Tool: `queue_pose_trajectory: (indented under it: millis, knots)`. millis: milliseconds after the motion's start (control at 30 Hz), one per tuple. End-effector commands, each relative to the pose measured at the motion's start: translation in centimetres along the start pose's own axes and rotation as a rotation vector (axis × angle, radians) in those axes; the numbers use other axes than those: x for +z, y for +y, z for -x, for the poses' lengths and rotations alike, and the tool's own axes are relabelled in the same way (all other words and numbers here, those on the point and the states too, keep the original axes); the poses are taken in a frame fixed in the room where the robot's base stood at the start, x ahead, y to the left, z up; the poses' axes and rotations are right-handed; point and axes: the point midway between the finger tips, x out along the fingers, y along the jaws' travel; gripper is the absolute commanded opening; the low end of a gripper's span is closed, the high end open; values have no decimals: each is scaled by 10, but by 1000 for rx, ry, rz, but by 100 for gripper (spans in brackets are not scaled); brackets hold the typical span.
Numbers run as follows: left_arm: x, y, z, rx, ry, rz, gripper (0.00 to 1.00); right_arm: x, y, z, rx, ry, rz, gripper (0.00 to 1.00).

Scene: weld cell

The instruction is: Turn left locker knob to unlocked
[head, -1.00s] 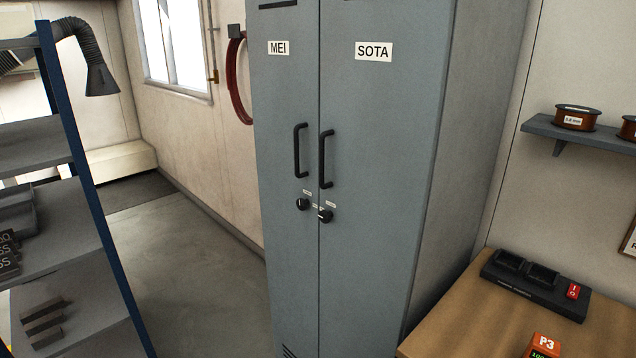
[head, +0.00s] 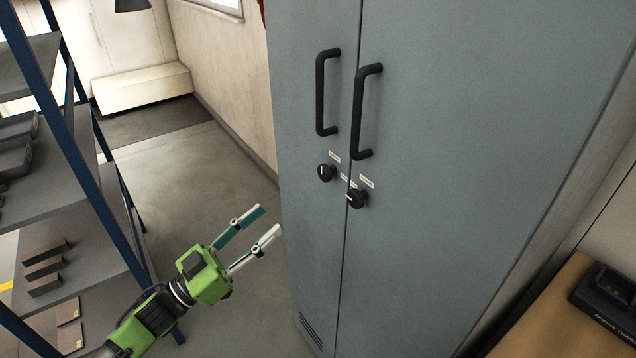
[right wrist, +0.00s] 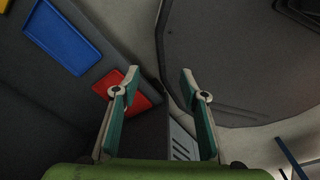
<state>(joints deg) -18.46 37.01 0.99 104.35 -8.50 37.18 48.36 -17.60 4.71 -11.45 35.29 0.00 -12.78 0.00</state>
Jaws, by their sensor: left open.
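The grey locker (head: 450,130) stands in the middle of the head view with two doors. The left locker knob (head: 326,173) is black and round, with a small pale mark that looks near upright. The right knob (head: 357,199) is similar, its pale mark slanted. Small labels beside both are too small to read. My left gripper (head: 271,219) is open and empty, left of and below the left knob, apart from the locker. My right gripper (right wrist: 160,72) shows only in the right wrist view, open with nothing between its fingers.
Black handles rise above the left knob (head: 325,92) and right knob (head: 367,112). A blue-posted shelf (head: 80,170) with dark blocks stands at left. A wooden bench (head: 540,310) is at lower right. Blue (right wrist: 62,36) and red (right wrist: 122,92) panels appear in the right wrist view.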

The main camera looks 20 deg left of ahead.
Motion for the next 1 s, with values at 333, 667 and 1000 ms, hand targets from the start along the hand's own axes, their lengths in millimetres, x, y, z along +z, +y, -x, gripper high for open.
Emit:
queue_pose_trajectory:
  millis: [333,667,1000]
  knots:
    - [-28,18,-40,63,46,4,42,-11,-1,9,-2,15,0,40]
    - [-30,21,-109,59,43,4,42,-14,-3,31,-4,19,-1,40]
    - [-28,23,-143,58,40,5,42,-14,-2,39,-3,17,-1,40]
